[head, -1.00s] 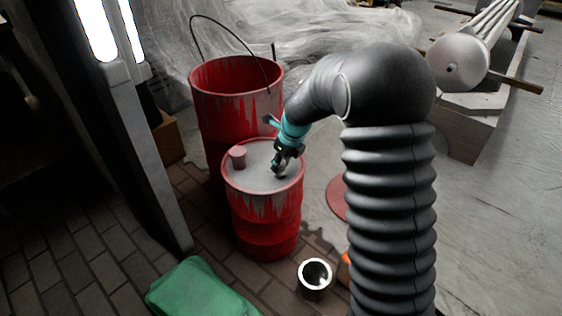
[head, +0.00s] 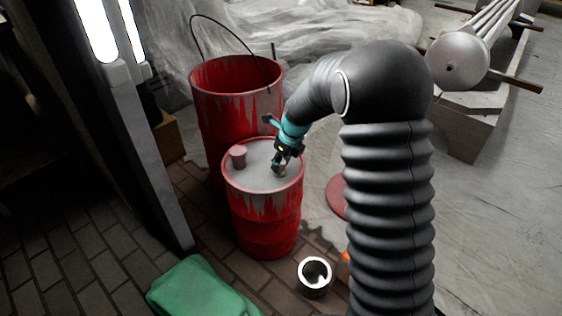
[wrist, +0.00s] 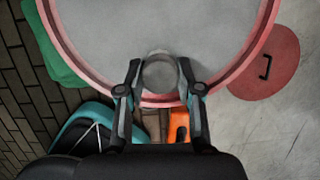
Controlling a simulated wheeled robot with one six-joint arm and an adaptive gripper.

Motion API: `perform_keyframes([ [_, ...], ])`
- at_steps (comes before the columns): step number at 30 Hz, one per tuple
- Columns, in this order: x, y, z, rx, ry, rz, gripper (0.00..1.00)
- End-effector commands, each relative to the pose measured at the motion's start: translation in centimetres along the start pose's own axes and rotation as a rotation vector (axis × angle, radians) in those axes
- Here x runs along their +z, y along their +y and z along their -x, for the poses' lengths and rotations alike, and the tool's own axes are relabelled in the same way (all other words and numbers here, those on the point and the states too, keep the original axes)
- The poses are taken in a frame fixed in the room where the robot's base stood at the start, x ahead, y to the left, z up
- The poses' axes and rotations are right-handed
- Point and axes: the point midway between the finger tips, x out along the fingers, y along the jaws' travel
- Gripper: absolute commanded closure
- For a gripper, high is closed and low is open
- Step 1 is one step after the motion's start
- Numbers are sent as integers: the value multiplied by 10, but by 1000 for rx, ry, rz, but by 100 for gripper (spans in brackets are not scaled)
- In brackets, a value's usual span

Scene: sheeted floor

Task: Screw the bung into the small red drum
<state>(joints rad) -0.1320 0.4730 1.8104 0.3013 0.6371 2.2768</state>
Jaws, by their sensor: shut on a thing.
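The small red drum (head: 265,220) stands on the brick floor with a grey, paint-streaked top. Its pale top and pink-red rim (wrist: 90,78) fill the upper part of the wrist view. My gripper (head: 279,168) reaches down to the drum's top near its right side. In the wrist view my gripper (wrist: 160,80) is shut on the round grey bung (wrist: 160,74), one finger on each side, close to the rim. The bung looks at or just above the top surface. The opening under it is hidden, so I cannot tell how deep it sits.
A small pinkish cup (head: 238,157) stands on the drum's top at left. A taller red drum with a wire handle (head: 235,105) stands behind. A metal cup (head: 314,277), a green bundle (head: 200,290) and a red disc (head: 337,197) lie around the drum's base.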

Motion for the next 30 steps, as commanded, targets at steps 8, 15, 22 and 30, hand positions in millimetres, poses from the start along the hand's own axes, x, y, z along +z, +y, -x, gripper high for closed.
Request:
perform_keyframes([
  [8, -1, 0, -4, 0, 0, 0, 100],
  [15, -3, 0, -9, -1, -1, 0, 100],
  [22, -4, 0, -14, -1, -1, 0, 100],
  [30, -4, 0, -15, 0, -1, 0, 67],
])
